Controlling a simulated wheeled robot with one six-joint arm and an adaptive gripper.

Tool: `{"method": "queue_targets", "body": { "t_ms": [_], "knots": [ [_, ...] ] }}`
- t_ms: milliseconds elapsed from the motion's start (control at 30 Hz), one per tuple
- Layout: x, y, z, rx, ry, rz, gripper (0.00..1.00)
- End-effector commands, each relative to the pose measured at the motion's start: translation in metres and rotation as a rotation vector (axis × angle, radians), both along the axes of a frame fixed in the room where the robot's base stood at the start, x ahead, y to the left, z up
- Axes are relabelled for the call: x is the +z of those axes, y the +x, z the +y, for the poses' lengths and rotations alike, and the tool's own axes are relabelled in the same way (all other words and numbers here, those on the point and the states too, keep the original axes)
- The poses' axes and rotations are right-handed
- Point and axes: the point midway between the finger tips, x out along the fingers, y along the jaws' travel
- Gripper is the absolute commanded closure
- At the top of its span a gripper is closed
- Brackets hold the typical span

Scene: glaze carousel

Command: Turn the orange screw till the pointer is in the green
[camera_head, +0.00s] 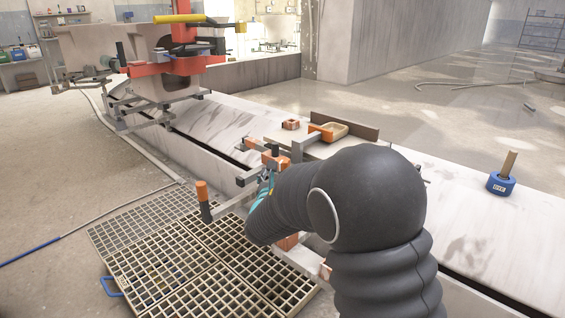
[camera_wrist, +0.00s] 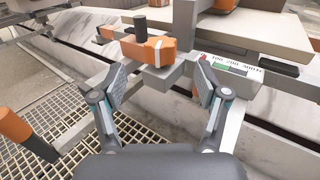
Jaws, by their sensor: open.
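In the wrist view my gripper (camera_wrist: 162,82) is open and empty, its two fingers wide apart. An orange piece (camera_wrist: 160,50) with a dark upright knob (camera_wrist: 140,24) sits on a grey bar just beyond the fingertips, not visibly touched; it looks like the orange screw. It also shows in the head view (camera_head: 276,160), partly behind my arm. A white scale (camera_wrist: 238,72) with printed numbers, a small red mark and a green band lies right of the right finger. I cannot clearly make out the pointer.
An orange-topped handle (camera_wrist: 15,124) on a dark shaft stands left of my gripper, above a floor grating (camera_head: 150,240). A red machine (camera_head: 185,60) stands behind.

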Motion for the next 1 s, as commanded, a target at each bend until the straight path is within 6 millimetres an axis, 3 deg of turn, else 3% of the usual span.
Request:
{"method": "queue_targets", "body": {
  "t_ms": [200,400,600,900,1000],
  "knots": [
    [0.0,0.042,-0.003,-0.002,0.002,0.0,0.26],
    [0.0,0.07,-0.005,-0.002,0.002,0.0,0.26],
    [0.0,0.084,-0.006,-0.002,0.001,0.001,0.26],
    [0.0,0.086,-0.006,-0.001,0.001,0.001,0.26],
    [0.0,0.086,-0.006,-0.001,0.002,0.001,0.49]
  ]
}}
